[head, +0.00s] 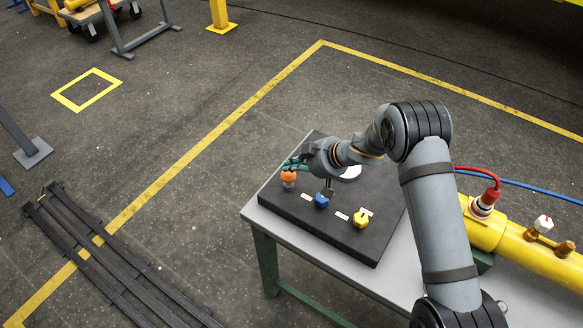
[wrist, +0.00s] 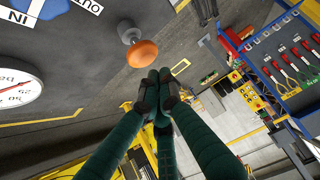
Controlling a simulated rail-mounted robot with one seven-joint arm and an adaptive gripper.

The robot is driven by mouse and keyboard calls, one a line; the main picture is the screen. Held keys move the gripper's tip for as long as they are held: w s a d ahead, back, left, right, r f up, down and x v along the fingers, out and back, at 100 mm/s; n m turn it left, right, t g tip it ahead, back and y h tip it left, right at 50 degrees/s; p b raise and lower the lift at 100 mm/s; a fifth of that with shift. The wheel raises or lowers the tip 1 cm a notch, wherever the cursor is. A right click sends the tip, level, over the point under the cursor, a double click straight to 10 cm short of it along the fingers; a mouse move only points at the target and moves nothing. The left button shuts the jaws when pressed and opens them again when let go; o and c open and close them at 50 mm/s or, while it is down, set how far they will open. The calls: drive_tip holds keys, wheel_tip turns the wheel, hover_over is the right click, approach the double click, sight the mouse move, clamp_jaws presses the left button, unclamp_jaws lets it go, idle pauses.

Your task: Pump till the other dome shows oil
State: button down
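A dark control panel (head: 330,235) lies on a table. It carries an orange mushroom-shaped knob (head: 288,177), a blue knob (head: 322,200) and a yellow knob (head: 360,219). My gripper (head: 290,165) is just behind the orange knob in the head view. In the wrist view, my gripper's dark fingertips (wrist: 158,88) meet with nothing visible between them. The orange knob (wrist: 142,53) shows just past the fingertips; I cannot tell if they touch. A white dial gauge (wrist: 15,88) is partly cut off at left. I cannot make out which fitting is a dome or any oil.
A yellow cylinder (head: 510,243) with a red hose (head: 478,171) and brass fittings (head: 540,228) lies at the right on the table (head: 335,275). My arm hides part of the panel and gauge (head: 350,172). Dark rails (head: 105,255) lie on the floor at left.

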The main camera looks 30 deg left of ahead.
sight(290, 176)
drive_tip(key=shift+f, duration=0.65)
drive_tip(key=shift+f+b, duration=0.85)
drive_tip(key=shift+f, duration=0.65)
drive_tip(key=shift+r, duration=0.2)
wheel_tip(290, 176, up, 5)
drive_tip(key=p, duration=0.5)
drive_tip(key=shift+r+p, duration=0.15)
drive_tip(key=shift+p, duration=0.15)
drive_tip(key=b+v, duration=0.3)
drive_tip(key=v, duration=0.6)
drive_tip(key=shift+d+f, duration=0.3)
drive_tip(key=shift+d, duration=0.1)
